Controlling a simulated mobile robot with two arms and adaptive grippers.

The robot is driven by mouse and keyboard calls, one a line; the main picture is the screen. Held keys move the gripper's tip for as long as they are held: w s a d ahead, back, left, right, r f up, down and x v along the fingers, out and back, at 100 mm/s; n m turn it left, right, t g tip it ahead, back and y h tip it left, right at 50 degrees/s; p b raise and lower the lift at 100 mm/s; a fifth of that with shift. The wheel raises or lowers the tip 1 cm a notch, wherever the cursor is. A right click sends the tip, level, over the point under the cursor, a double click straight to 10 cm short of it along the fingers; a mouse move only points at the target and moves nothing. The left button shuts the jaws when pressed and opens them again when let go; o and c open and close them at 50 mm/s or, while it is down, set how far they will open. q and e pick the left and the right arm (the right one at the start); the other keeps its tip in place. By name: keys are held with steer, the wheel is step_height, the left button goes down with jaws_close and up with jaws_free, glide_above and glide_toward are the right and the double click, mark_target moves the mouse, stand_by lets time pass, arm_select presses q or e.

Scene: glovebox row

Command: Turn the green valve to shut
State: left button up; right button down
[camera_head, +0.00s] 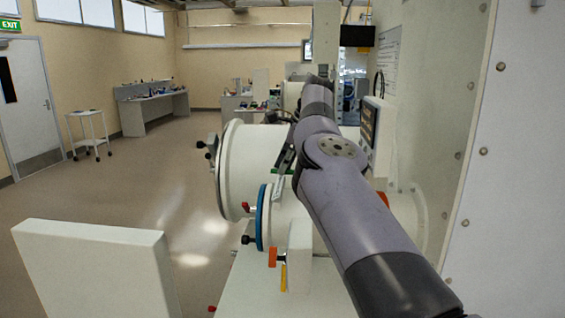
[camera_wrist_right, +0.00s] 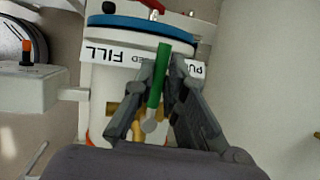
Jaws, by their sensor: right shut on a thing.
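The green valve's lever handle (camera_wrist_right: 158,76) shows in the right wrist view, between the fingers of my right gripper (camera_wrist_right: 167,70). The gripper is shut on it. The handle points up in that view, along the white cylinder, and its pale lower end sits at a round pivot. A label with "FILL" (camera_wrist_right: 110,53) lies left of the handle, and another label is partly hidden behind the right finger. In the head view my right gripper (camera_head: 284,160) is above the small white cylinder with the blue ring (camera_head: 261,217); the handle is mostly hidden there. My left gripper is not in view.
A larger white round port (camera_head: 233,170) stands behind the small cylinder. An orange handle (camera_head: 272,257) and a yellow one (camera_head: 283,277) are below it. The glovebox wall (camera_head: 450,130) closes off the right side. Open floor (camera_head: 150,200) lies to the left.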

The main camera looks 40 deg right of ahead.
steer(key=shift+s+n, duration=0.1)
steer(key=shift+n, duration=0.2)
steer(key=c, duration=1.6)
jaws_free()
steer(key=shift+c, duration=0.2)
steer(key=v, duration=0.7)
steer(key=shift+r, duration=0.25)
steer(key=shift+s+f, duration=0.1)
